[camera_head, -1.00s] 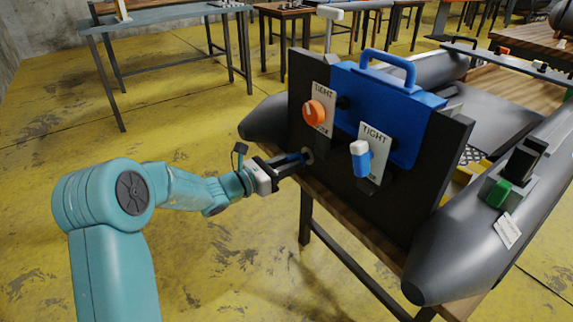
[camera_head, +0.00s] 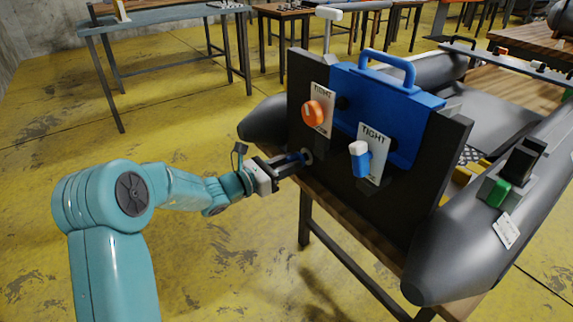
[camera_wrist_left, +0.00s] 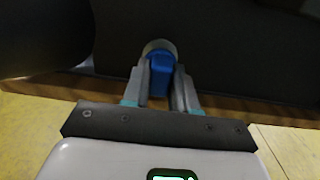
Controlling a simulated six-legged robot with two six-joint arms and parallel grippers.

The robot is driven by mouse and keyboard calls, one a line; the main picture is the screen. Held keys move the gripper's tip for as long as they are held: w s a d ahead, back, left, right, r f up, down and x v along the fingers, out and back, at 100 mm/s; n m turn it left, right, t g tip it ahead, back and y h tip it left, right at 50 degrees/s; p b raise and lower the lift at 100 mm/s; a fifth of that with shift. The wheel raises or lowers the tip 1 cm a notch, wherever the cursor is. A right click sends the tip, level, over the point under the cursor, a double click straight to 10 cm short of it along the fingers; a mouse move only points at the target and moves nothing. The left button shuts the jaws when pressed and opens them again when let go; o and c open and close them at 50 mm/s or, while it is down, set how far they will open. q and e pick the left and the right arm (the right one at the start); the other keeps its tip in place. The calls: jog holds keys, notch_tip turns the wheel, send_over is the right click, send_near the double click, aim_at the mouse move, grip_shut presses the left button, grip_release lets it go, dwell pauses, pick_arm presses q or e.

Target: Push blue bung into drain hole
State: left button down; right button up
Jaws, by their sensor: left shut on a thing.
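My left gripper (camera_head: 288,164) is shut on the blue bung (camera_head: 297,156) at the lower left of the boat's dark transom (camera_head: 400,205). In the left wrist view the bung (camera_wrist_left: 161,72) sits between the two fingers (camera_wrist_left: 160,90), its far end at a pale round ring, the drain hole (camera_wrist_left: 158,47). The ring also shows in the head view (camera_head: 308,157). The bung lines up with the hole; how deep it sits is hidden. My right gripper is not in view.
An orange knob (camera_head: 313,114) and a blue-and-white knob (camera_head: 360,160) stick out of the transom above and to the right. Grey boat tubes (camera_head: 455,255) flank it on a wooden table.

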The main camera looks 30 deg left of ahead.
pick_arm(q)
jog(key=shift+x, duration=0.85)
jog(key=c, duration=0.8)
grip_release()
